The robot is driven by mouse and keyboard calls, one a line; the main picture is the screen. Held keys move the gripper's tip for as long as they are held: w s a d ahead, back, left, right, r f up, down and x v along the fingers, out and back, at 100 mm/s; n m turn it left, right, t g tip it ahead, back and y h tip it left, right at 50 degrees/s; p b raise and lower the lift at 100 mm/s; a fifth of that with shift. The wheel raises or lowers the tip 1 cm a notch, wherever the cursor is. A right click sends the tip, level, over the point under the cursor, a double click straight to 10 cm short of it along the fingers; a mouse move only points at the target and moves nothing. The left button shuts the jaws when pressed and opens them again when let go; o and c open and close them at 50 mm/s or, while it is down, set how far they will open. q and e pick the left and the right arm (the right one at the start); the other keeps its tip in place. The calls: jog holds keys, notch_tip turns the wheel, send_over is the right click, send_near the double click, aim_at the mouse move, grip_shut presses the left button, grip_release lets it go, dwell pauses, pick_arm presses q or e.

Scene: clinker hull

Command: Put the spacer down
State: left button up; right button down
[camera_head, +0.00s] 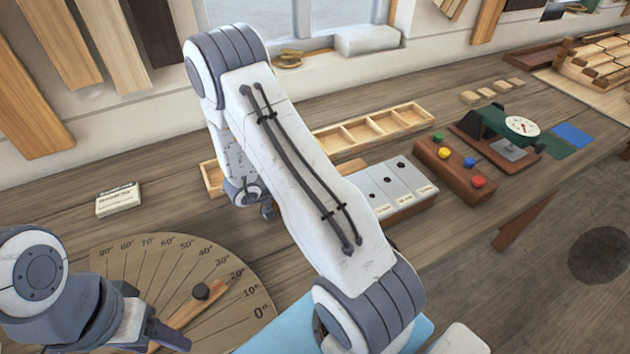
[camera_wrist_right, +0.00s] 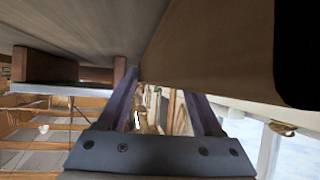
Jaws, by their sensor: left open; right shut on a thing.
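My right arm reaches across the middle of the head view, its wrist (camera_head: 245,190) low by the wooden compartment tray (camera_head: 375,128). The right gripper's two dark fingers (camera_wrist_right: 163,85) show in the right wrist view, shut on the spacer. The spacer itself is hard to make out there, and my arm hides it in the head view. My left gripper (camera_head: 165,338) is open at the lower left, over the lower edge of the angle board (camera_head: 140,262). It is close to the board's wooden pointer (camera_head: 185,312) with a dark knob.
A small white box (camera_head: 118,200) lies at left. Bare bench (camera_head: 60,228) shows around that box.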

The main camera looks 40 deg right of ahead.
jog(key=shift+c, duration=0.2)
grip_release()
